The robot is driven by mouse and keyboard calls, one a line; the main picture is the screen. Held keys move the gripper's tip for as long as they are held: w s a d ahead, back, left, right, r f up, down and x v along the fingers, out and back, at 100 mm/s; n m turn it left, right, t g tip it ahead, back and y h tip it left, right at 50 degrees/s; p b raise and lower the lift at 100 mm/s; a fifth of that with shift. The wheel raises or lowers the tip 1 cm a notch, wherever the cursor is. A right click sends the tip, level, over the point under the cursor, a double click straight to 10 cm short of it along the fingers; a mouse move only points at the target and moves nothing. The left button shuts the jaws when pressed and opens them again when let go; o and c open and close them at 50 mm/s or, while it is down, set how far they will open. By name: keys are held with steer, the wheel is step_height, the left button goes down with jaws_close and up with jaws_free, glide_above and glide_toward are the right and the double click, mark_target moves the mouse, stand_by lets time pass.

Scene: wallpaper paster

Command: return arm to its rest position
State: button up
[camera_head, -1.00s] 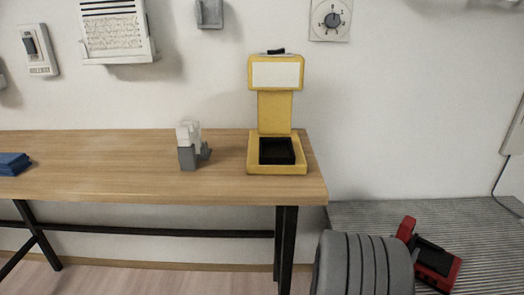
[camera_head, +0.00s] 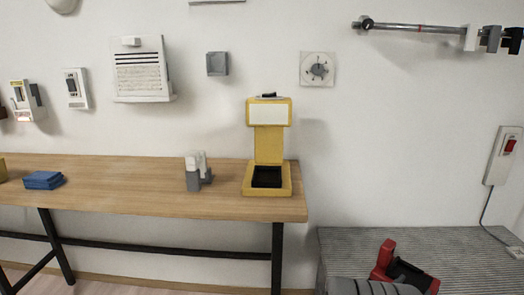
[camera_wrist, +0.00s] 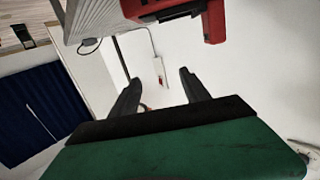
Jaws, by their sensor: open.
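My gripper (camera_wrist: 158,84) shows in the wrist view as two dark fingers held wide apart with nothing between them. Behind the fingers is a dark band and a broad green part along the bottom of that view. White wall and a small red-switched wall box (camera_wrist: 160,72) show beyond the gap between the fingers. A red and black device (camera_wrist: 215,22) is at the top of the wrist view, apart from the fingers. The fingers are not visible in the head view.
In the head view, a wooden table (camera_head: 120,180) holds a yellow stand (camera_head: 268,145), a small grey-white device (camera_head: 194,180) and blue folded cloth (camera_head: 43,180). A metal rail (camera_head: 420,27) is on the wall.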

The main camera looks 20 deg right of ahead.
steer(key=w+a+r+n+y+p, duration=0.2)
steer(key=w+a+r+y+p, duration=0.35)
steer(key=a+r+p, duration=0.45)
steer(key=w+a+r+n+y+p, duration=0.2)
steer(key=w+a+r+y+p, duration=0.3)
steer(key=a+r+p, duration=0.6)
steer(key=s+a+r+n+y+p, duration=0.1)
steer(key=a+r+n+y+p, duration=0.2)
steer(key=a, duration=0.7)
steer(key=s+a+r+n+g+y+p, duration=0.1)
steer(key=s+a+r+n+y+p, duration=0.1)
steer(key=a+r+n+p, duration=0.5)
steer(key=a+r+y+p, duration=0.1)
steer(key=a+r+p, duration=0.2)
steer(key=a+r, duration=0.1)
steer(key=shift+s+r, duration=0.25)
steer(key=shift+s, duration=0.05)
steer(key=shift+a, duration=0.1)
